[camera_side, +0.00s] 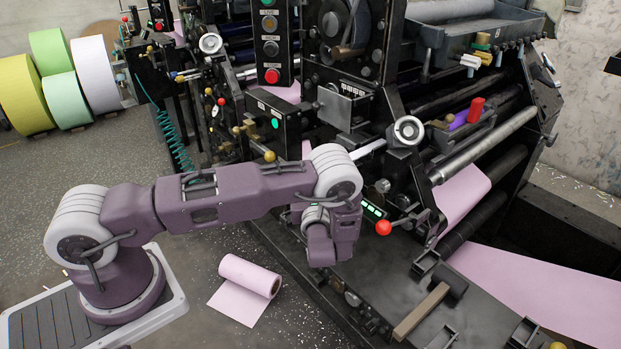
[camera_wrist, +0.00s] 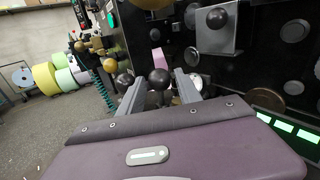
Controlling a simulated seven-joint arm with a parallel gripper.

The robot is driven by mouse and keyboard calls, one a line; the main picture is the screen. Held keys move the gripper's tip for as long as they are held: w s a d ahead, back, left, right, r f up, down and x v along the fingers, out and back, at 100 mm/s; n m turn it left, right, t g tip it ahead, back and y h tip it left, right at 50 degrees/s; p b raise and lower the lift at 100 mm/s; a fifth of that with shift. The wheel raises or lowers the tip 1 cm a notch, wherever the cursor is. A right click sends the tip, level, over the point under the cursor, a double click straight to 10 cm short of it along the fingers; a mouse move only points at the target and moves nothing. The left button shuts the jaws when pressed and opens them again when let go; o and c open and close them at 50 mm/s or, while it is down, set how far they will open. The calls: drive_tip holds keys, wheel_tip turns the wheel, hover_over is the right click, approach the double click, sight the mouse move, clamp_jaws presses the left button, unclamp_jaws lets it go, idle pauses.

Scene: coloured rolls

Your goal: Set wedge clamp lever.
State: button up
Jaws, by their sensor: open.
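In the wrist view, my gripper (camera_wrist: 158,88) has its two grey fingers spread apart, pointing away from the camera. A lever with a black ball knob (camera_wrist: 159,78) shows between the fingers; I cannot tell whether it lies within their reach or beyond them. Another black ball knob (camera_wrist: 124,82) shows at the left finger. In the side view my arm's purple end hangs close beside the press, and the fingers are hidden. A red ball-ended lever (camera_side: 383,228) stands just right of my wrist. I cannot tell which of these is the wedge clamp lever.
The black press (camera_side: 400,90) fills the right, with a grey plate bearing a black knob (camera_wrist: 217,18) near my gripper. A small pink roll (camera_side: 250,283) lies on the floor. Yellow, green and white rolls (camera_side: 58,75) stand at the back left.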

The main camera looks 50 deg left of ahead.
drive_tip(key=shift+x, duration=1.15)
clamp_jaws()
idle(0.5)
